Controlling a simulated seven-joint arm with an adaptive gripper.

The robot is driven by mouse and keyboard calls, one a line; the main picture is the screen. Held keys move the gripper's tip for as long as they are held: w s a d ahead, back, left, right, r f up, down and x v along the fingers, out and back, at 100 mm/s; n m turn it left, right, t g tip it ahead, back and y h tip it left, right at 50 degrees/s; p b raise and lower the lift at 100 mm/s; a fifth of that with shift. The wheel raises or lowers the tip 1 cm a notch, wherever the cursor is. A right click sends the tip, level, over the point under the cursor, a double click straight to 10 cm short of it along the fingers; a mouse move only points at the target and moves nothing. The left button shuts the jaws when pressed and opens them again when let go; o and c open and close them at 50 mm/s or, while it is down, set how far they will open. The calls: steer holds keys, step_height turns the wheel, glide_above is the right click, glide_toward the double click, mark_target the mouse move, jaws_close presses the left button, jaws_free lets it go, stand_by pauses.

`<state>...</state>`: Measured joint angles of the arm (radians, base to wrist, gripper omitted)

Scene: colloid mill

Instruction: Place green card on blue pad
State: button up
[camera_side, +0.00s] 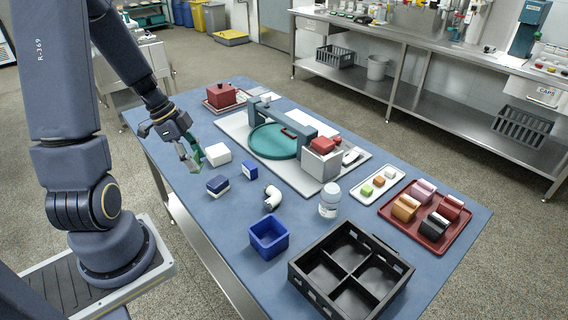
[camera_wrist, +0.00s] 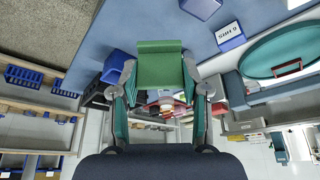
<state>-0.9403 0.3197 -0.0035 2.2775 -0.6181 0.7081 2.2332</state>
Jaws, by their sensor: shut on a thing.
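The green card (camera_wrist: 160,62) is a green piece with a rolled or raised upper edge, seen in the wrist view. My gripper (camera_wrist: 158,80) is shut on it, with a finger on each side. In the side view my gripper (camera_side: 192,158) is above the table's left part, close to a white block (camera_side: 217,154); the card is too small there to make out clearly. I cannot tell which thing is the blue pad. Blue candidates are a blue block with a white band (camera_side: 217,185) and a small blue labelled block (camera_side: 249,171), which also shows in the wrist view (camera_wrist: 229,36).
A grey board with a teal disc (camera_side: 272,141) and an arched arm stands behind. A white elbow pipe (camera_side: 272,196), blue bin (camera_side: 268,238), white bottle (camera_side: 329,201), black divided crate (camera_side: 350,272) and red tray (camera_side: 425,222) stand to the right. Bare table lies at the front left.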

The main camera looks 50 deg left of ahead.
steer(key=w+a+f, duration=0.1)
steer(key=w+f, duration=0.1)
steer(key=w+a+f, duration=0.1)
steer(key=f, duration=0.1)
steer(key=w+a+f, duration=0.1)
steer(key=w+f, duration=0.1)
steer(key=shift+w, duration=0.3)
steer(key=shift+w+a+f, duration=0.1)
steer(key=shift+w+f, duration=0.05)
steer(key=shift+f, duration=0.85)
steer(key=shift+w+a+f, duration=0.1)
steer(key=shift+f, duration=0.85)
steer(key=shift+f, duration=0.1)
steer(key=o, duration=0.8)
steer(key=shift+o, duration=0.2)
